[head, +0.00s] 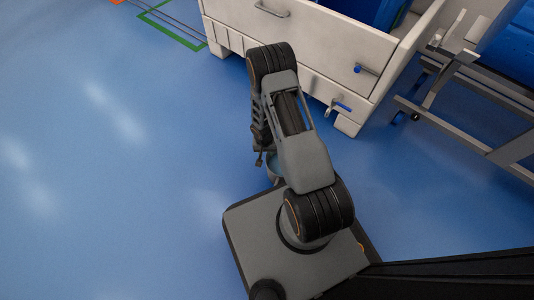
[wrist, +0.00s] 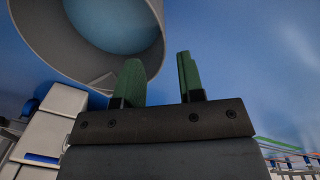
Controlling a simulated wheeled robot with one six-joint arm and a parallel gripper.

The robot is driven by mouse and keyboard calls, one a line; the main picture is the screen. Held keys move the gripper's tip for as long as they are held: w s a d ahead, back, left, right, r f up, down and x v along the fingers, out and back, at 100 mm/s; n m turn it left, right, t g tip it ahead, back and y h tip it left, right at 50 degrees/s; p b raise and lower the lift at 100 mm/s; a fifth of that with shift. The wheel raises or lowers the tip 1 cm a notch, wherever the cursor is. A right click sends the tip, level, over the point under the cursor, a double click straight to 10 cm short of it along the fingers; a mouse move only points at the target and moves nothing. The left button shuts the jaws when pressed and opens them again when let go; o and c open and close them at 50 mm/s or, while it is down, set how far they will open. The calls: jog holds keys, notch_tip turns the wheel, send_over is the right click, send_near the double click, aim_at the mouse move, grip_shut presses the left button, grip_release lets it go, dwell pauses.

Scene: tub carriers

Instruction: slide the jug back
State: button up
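A grey round vessel with a pale blue inside, which I take for the jug (wrist: 153,62), fills the upper left of the wrist view. In the head view only a small part of it (head: 272,178) shows beside my arm, close to the deck of my base. My gripper (wrist: 160,78) has two green fingers, set apart with nothing seen held between them. Its left finger overlaps the vessel's rim in the wrist view; I cannot tell whether they touch. My arm hides the fingers in the head view.
A large pale tub carrier (head: 225,32) with a handle and blue-levered valves stands at the top. A grey metal frame (head: 480,140) is at the right, by a blue tub (head: 510,50). The blue floor on the left is clear, with a green marking (head: 165,32) beyond.

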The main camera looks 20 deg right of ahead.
notch_tip(320, 180, up, 7)
jog(key=p, duration=0.2)
jog(key=shift+a+f, duration=0.2)
jog(key=shift+w, duration=0.1)
dwell(0.3)
notch_tip(320, 180, up, 38)
jog(key=w+a+n+t+p, duration=0.1)
jog(key=n+t+p, duration=0.1)
jog(key=p, duration=1.5)
jog(key=s+a+r+n+p, duration=0.1)
jog(key=s+r+p, duration=0.3)
jog(key=r, duration=0.8)
jog(key=s+a+r+n+t+p, duration=0.1)
jog(key=s+r+p, duration=0.3)
jog(key=r+p, duration=0.4)
jog(key=s+a+r+n+t+p, duration=0.1)
jog(key=s+r+p, duration=0.4)
jog(key=r, duration=1)
jog(key=shift+a+r+y+p, duration=0.3)
jog(key=shift+r+y+p, duration=0.1)
jog(key=shift+p, duration=0.35)
jog(key=shift+a, duration=0.1)
